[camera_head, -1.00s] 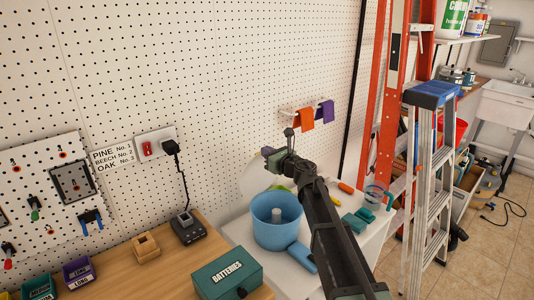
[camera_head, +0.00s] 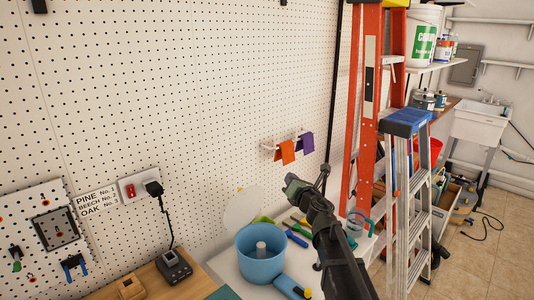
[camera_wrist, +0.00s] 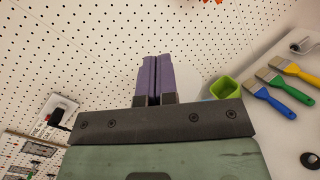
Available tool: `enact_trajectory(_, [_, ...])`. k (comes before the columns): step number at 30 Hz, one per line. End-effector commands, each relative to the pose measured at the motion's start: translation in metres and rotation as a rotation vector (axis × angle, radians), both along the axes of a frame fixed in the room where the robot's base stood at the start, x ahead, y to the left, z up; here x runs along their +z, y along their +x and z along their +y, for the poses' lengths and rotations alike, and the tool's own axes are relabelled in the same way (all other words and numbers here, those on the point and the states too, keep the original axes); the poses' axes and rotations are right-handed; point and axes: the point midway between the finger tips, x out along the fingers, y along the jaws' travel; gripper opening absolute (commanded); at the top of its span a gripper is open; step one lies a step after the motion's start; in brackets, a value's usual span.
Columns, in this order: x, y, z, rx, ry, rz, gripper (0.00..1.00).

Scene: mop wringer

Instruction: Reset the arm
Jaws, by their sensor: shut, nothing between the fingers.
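My arm reaches from the lower right of the head view, over the white worktop. My gripper (camera_head: 290,181) is at its end, in front of the pegboard and above the loose items. In the wrist view the purple fingers (camera_wrist: 154,78) lie side by side, shut, with nothing between them. They point toward the pegboard. The blue bucket (camera_head: 260,254), with a pale post in its middle, stands on the worktop to the lower left of the gripper, apart from it. Part of the worktop is hidden behind my arm.
Brushes with yellow (camera_wrist: 298,71), blue and green handles lie on the worktop beside a green cup (camera_wrist: 224,87). An orange cloth (camera_head: 285,151) and a purple cloth (camera_head: 306,143) hang on a wall rack. An orange ladder (camera_head: 362,110) and a blue-topped stepladder (camera_head: 405,122) stand at right.

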Motion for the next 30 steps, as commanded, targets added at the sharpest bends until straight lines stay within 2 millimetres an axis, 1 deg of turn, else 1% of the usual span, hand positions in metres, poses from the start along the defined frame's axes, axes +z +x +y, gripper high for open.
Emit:
enact_trajectory(1, [-0.001,-0.004,-0.03,-0.166,0.228,0.076,0.0])
enact_trajectory(2, [-0.006,-0.008,-0.052,-0.285,0.397,0.128,0.0])
enact_trajectory(3, [-0.019,-0.019,-0.08,-0.451,0.63,0.198,0.0])
enact_trajectory(4, [-0.032,-0.031,-0.1,-0.574,0.805,0.251,0.0])
enact_trajectory(5, [-0.048,-0.047,-0.116,-0.701,0.976,0.302,0.0])
enact_trajectory(6, [-0.072,-0.072,-0.133,-0.877,1.196,0.369,0.0])
enact_trajectory(7, [-0.091,-0.095,-0.141,-1.012,1.351,0.42,0.0])
enact_trajectory(8, [-0.11,-0.118,-0.144,-1.147,1.489,0.469,0.0])
enact_trajectory(9, [-0.132,-0.151,-0.143,-1.325,1.648,0.534,0.0])
enact_trajectory(11, [-0.157,-0.199,-0.132,-1.579,1.819,0.628,0.0])
enact_trajectory(12, [-0.168,-0.229,-0.122,-1.731,1.891,0.689,0.0])
enact_trajectory(15, [-0.179,-0.284,-0.097,-2.008,1.961,0.836,0.0])
enact_trajectory(16, [-0.18,-0.296,-0.092,-2.055,1.964,0.875,0.0])
enact_trajectory(18, [-0.18,-0.313,-0.082,-2.1,1.968,0.958,0.0])
enact_trajectory(20, [-0.18,-0.319,-0.082,-2.096,1.979,0.968,0.0])
enact_trajectory(30, [-0.18,-0.315,-0.084,-2.092,1.979,0.962,0.0])
